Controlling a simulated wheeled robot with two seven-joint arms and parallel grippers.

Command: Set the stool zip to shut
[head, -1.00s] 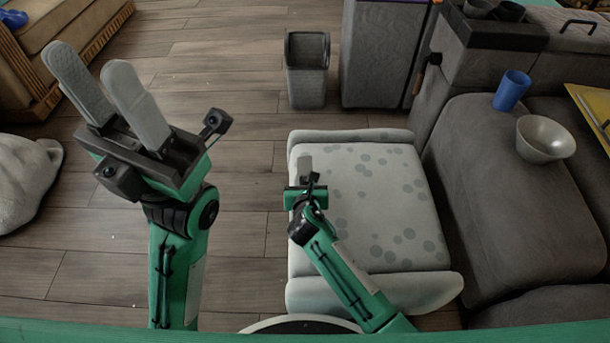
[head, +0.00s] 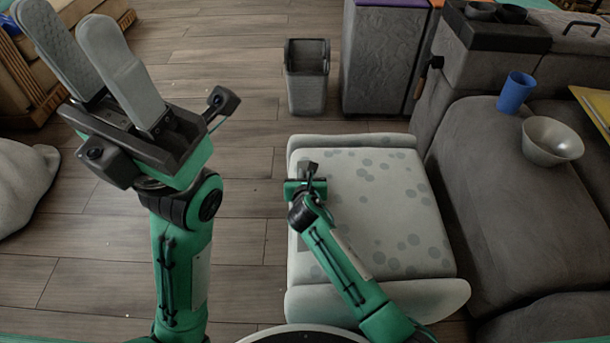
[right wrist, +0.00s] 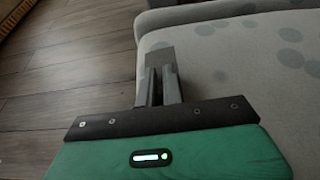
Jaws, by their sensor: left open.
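The stool (head: 385,215) is pale grey with darker spots and stands right of centre in the head view. Its edge and top also show in the right wrist view (right wrist: 245,55). No zip can be made out in either view. My right gripper (right wrist: 160,58) is at the stool's left edge, with its fingers close together and apparently shut. I cannot see anything between them. In the head view the right gripper (head: 308,172) is small, and its fingers are mostly hidden. My left gripper (head: 66,22) is open and empty, raised above the floor at the left.
A grey bin (head: 307,85) stands behind the stool.

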